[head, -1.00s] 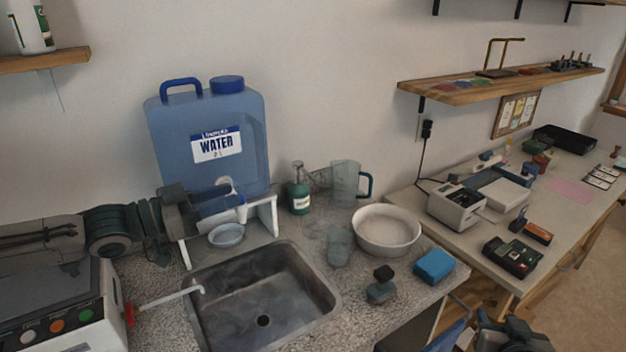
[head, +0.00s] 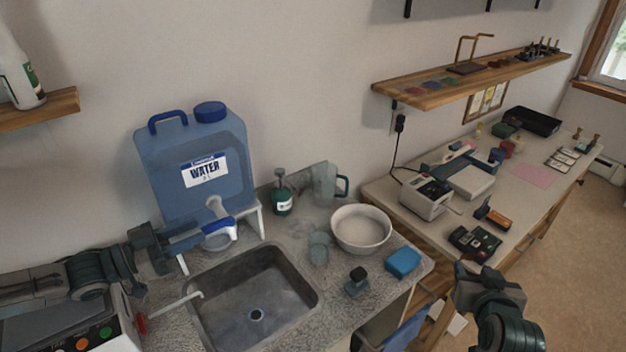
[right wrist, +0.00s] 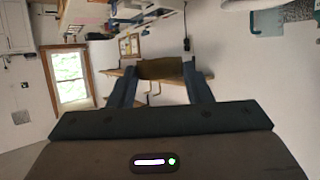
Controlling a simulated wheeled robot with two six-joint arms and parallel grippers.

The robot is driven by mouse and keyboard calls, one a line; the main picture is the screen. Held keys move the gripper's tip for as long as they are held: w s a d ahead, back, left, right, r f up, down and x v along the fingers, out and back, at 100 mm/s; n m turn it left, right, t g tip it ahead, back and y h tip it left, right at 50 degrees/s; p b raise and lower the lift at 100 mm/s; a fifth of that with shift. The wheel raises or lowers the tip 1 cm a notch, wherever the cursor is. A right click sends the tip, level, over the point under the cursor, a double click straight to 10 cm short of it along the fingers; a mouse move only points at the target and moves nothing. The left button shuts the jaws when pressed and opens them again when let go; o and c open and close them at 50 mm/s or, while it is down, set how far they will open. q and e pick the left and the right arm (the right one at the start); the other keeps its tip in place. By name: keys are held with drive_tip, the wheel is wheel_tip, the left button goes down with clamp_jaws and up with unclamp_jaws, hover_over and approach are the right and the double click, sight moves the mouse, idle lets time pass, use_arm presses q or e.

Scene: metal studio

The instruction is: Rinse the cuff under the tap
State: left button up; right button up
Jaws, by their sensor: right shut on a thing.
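A blue water jug (head: 192,160) stands on a white stand behind the sink (head: 250,300), with a pale tap (head: 216,206) low on its front. My left gripper (head: 205,238) is at the tap, just below and left of it; whether its jaws are open or shut is unclear. My right gripper (head: 462,275) is right of the counter, over the gap before the workbench. In the right wrist view its fingers (right wrist: 162,85) are shut on a dark brown band, probably the cuff (right wrist: 162,68). The head view does not clearly show this band. I cannot make out running water.
A white bowl (head: 361,230), a blue sponge (head: 403,262), a dark-handled brush (head: 356,282), a clear cup (head: 319,248), a green bottle (head: 282,196) and a jug (head: 324,184) crowd the counter. The sink is empty.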

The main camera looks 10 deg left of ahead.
use_arm(q)
drive_tip(key=p+v, duration=0.5)
drive_tip(key=p, duration=0.1)
drive_tip(key=shift+s+a, duration=0.2)
drive_tip(key=shift+s, duration=0.05)
idle(0.3)
